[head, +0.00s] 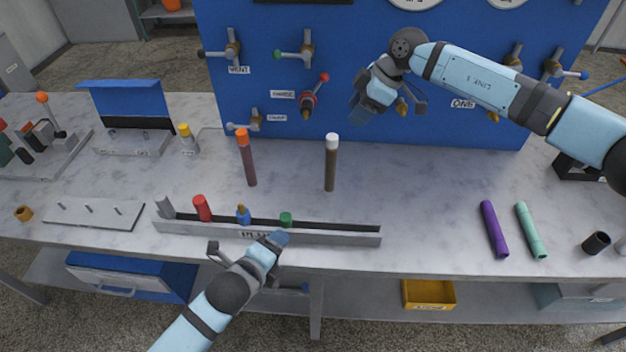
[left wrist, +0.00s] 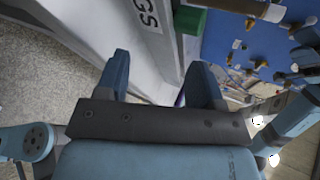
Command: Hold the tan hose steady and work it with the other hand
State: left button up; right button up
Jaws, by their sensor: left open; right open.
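A brown-tan hose (head: 330,170) with a white upper end stands nearly upright over the middle of the bench in the head view. It is the closest match to the tan hose. A reddish-brown hose (head: 250,165) with an orange end stands to its left. My left gripper (head: 248,244) is open at the bench's front edge, by the plug rack and well short of the hoses. Its two empty fingers show in the left wrist view (left wrist: 160,80). My right gripper (head: 386,104) is open in front of the blue panel, above and right of the tan hose, apart from it.
The plug rack (head: 345,237) holds several coloured plugs, including a green one (head: 286,219). Valves stick out from the blue panel (head: 350,60). A purple tube (head: 494,229) and a teal tube (head: 531,230) lie at the right.

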pick_arm(q)
jog(key=w+d+r+m, duration=0.2)
jog(key=w+r+m, duration=0.3)
jog(key=m, duration=0.5)
jog(key=m+t, duration=0.1)
jog(key=m, duration=0.4)
send_near(329, 163)
jog(key=shift+y, duration=0.3)
jog(key=x, duration=1.1)
jog(key=shift+w+d, duration=0.3)
jog(key=shift+w, duration=0.05)
